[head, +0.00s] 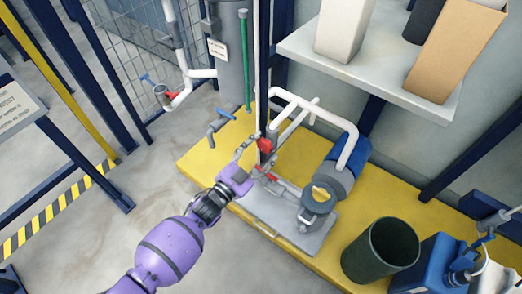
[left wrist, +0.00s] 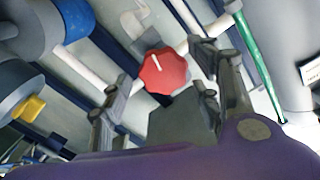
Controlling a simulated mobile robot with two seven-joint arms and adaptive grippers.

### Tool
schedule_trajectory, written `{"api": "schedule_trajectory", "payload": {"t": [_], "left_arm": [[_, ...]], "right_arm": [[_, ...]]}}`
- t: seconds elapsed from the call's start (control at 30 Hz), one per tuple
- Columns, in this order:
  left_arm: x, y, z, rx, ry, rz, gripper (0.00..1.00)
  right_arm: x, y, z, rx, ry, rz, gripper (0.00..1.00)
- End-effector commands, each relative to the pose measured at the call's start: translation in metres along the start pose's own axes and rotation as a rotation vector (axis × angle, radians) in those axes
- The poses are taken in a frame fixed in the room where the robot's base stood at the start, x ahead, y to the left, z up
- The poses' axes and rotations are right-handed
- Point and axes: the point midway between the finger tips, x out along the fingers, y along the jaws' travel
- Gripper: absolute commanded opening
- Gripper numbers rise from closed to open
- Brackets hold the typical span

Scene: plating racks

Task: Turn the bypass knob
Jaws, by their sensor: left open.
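A red knob (left wrist: 165,73) with a white pointer line, likely the bypass knob, sits on white piping in the left wrist view. In the head view the red knob (head: 265,146) shows small, beside a dark post. My left gripper (head: 257,160) reaches in from the lower left and is open. In the left wrist view its two fingers (left wrist: 158,80) stand apart, one to each side of the knob in the picture. Whether they touch it cannot be told. My right gripper is not in view.
A blue pump (head: 345,160) with a yellow part stands on a yellow platform (head: 385,190). A dark green bin (head: 380,250) is at the right. A white shelf (head: 375,75) with boxes overhangs. A green pipe (head: 245,60) rises behind. Open floor lies left.

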Motion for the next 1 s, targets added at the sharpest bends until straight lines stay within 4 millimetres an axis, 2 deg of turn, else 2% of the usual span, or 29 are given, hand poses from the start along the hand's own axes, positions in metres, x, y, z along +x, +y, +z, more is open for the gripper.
{"api": "schedule_trajectory", "payload": {"t": [0.13, 0.23, 0.5, 0.7, 0.83, 1.0], "left_arm": [[-0.005, 0.000, 0.001, 0.000, -0.002, 0.000, 0.57], [-0.018, 0.000, 0.002, 0.000, -0.004, 0.000, 0.57], [-0.075, 0.000, 0.002, 0.000, -0.005, 0.000, 0.57], [-0.107, 0.000, 0.001, -0.001, -0.001, 0.001, 0.57], [-0.117, 0.000, 0.000, 0.000, -0.001, 0.000, 0.57], [-0.120, 0.000, 0.000, 0.000, 0.000, 0.000, 0.57]], "right_arm": [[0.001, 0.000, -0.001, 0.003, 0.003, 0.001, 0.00], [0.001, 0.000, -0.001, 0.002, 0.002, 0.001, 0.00], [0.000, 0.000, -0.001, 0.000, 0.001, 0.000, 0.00], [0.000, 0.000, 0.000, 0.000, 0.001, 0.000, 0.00], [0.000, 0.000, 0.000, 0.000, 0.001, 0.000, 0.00], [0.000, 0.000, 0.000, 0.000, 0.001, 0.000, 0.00]]}}
